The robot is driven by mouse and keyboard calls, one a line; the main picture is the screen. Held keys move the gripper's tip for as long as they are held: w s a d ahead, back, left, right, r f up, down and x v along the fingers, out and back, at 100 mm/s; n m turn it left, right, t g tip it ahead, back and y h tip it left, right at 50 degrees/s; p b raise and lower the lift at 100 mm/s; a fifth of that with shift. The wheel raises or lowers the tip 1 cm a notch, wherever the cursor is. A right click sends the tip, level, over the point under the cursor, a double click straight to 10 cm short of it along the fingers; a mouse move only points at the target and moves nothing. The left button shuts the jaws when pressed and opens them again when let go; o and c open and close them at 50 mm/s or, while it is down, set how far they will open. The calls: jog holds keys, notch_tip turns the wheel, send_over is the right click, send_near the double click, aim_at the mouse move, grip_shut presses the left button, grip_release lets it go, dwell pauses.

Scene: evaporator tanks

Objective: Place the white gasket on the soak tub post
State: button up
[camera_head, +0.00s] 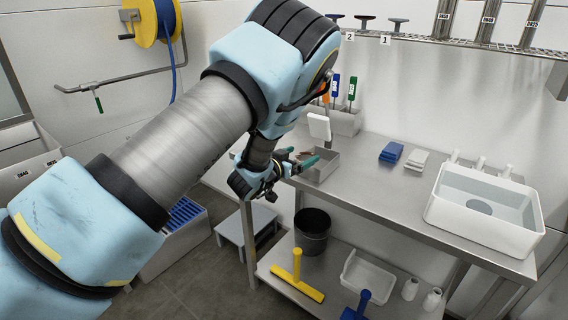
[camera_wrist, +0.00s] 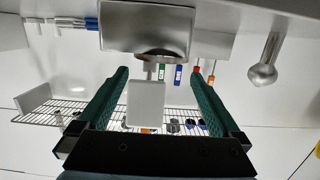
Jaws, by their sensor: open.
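My gripper (camera_head: 298,160) is open, with its green fingers apart beside a small steel box (camera_head: 322,167) on the bench. In the wrist view, my gripper (camera_wrist: 160,74) has a white square plate (camera_wrist: 146,103) showing between its fingers; I cannot tell its depth. The same plate (camera_head: 319,127) stands above the box in the head view. A dark, brownish ring-like shape (camera_wrist: 160,56) shows at the box edge. I cannot clearly make out a white gasket. A white tub (camera_head: 440,208), apparently the soak tub, stands at the bench's right, with short white posts (camera_head: 481,163) along its back.
A grey holder (camera_head: 346,122) with coloured-handled tools stands behind the box. A wire shelf (camera_head: 440,41) runs along the wall. The lower shelf holds a black bucket (camera_head: 312,232).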

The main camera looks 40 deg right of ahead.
jog(key=b+v, duration=0.2)
jog(key=v, duration=0.8)
jog(key=shift+f, duration=0.15)
jog(key=shift+a, duration=0.15)
jog(key=w+a+n+t+y, duration=0.4)
jog(key=w+a+n+y, duration=0.1)
jog(key=w+a, duration=0.55)
jog(key=w+a+n+y, duration=0.2)
jog(key=a+y, duration=0.1)
jog(key=a, duration=0.5)
jog(key=w+a+n+y, duration=0.2)
jog(key=w+a+y, duration=0.1)
jog(key=a, duration=0.6)
jog(key=s+a+r+n+g+y, duration=0.1)
jog(key=s+a+n+g+y, duration=0.1)
jog(key=s+a, duration=0.5)
jog(key=s+a+r+n+g+y, duration=0.2)
jog(key=s+a, duration=0.6)
jog(key=a, duration=0.5)
jog(key=n+g, duration=0.1)
jog(key=g, duration=0.1)
jog(key=shift+g, duration=0.3)
